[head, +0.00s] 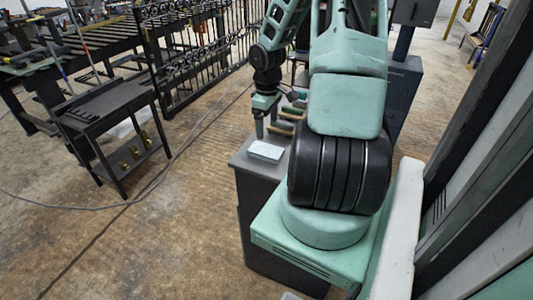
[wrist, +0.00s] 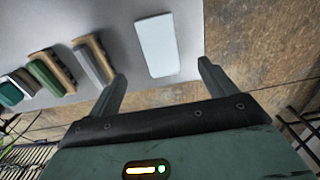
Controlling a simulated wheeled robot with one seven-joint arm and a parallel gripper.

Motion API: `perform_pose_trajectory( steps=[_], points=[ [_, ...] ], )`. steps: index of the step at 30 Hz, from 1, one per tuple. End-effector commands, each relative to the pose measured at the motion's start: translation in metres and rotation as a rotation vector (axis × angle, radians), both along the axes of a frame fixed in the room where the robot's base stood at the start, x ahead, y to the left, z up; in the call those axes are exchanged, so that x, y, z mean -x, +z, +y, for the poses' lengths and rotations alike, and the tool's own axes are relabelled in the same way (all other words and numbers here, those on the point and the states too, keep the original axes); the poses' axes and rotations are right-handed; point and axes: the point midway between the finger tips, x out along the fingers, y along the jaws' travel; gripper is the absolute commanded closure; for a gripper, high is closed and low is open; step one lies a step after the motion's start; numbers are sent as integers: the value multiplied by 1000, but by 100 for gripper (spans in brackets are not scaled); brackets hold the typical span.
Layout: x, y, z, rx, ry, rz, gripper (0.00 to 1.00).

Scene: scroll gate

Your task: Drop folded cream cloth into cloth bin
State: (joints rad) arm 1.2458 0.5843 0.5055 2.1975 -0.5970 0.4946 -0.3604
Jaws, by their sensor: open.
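A flat pale rectangle (head: 265,150), which looks like the folded cloth, lies on top of a grey cabinet (head: 241,161) in front of my arm. In the wrist view the pale rectangle (wrist: 158,46) lies just beyond my fingertips, roughly centred between them and showing whole. My gripper (wrist: 162,72) is open and empty, with one finger to each side of the rectangle's line. In the head view my gripper (head: 266,128) is over the cabinet top, just behind the rectangle. I cannot pick out a cloth bin in either view.
Several wood-and-coloured blocks or brushes (wrist: 92,58) lie left of the rectangle, close to my left finger. The cabinet top ends just right of the rectangle. A black cart (head: 105,105) stands left across open floor, and a cable (head: 140,195) crosses that floor.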

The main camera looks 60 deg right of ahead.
Motion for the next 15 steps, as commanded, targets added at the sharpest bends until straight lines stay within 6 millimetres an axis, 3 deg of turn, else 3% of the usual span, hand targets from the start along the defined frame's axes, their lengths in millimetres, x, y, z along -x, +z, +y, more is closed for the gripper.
perform_pose_trajectory(
  steps=[1,6,15],
  points=[
    [0,-13,2,-5,3,2,16],
    [0,-40,1,-3,2,2,16],
    [-1,-63,1,-3,2,2,16]
  ],
)
